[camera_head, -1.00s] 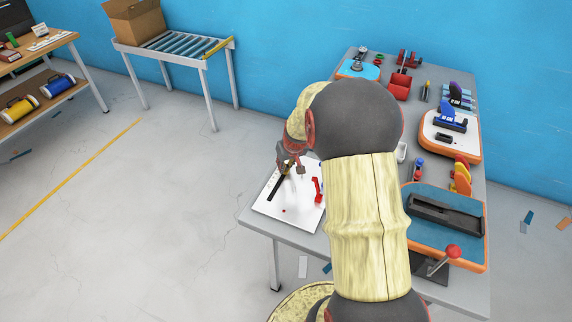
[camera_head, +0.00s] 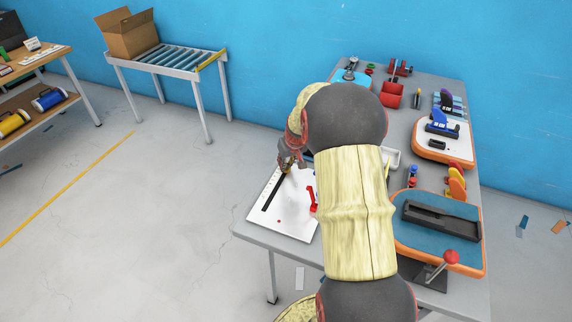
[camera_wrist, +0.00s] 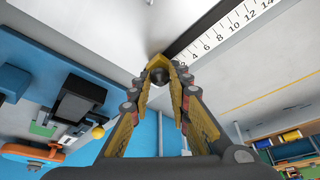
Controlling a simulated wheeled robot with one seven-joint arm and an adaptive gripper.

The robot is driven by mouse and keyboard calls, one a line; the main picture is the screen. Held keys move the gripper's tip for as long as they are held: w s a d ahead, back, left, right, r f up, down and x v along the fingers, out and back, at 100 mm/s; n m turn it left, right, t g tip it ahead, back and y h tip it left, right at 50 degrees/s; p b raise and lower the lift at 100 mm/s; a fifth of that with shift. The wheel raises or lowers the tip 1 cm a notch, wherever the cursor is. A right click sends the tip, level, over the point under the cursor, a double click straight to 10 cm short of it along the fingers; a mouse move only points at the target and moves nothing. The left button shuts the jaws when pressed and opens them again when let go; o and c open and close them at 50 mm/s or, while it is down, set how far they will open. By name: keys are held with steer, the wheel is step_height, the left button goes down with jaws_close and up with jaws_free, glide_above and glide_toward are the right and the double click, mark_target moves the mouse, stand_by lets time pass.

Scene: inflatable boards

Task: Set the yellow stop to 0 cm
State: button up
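The white board (camera_head: 290,217) lies on the grey table's near left corner, with a dark slot (camera_head: 267,200) running along it. My gripper (camera_head: 290,163) points down at the slot's far end. In the wrist view a number scale (camera_wrist: 230,28) runs beside the dark slot, and the fingertips (camera_wrist: 163,74) are by its low-number end, near the 2 and 4. The yellow stop is mostly hidden there and hard to tell from the yellow finger pads. Whether the fingers press on it is unclear. The 0 mark is not visible.
A red handle (camera_head: 311,199) is on the board's right side. Blue-orange board (camera_head: 480,255) with a red-knobbed lever (camera_head: 451,257) and white-orange board (camera_head: 458,150) lie to the right. Floor left of the table is clear.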

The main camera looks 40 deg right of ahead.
steer(key=o, duration=0.5)
steer(key=shift+w+d, duration=0.1)
steer(key=shift+d, duration=0.1)
steer(key=v, duration=1.2)
steer(key=shift+a, duration=0.1)
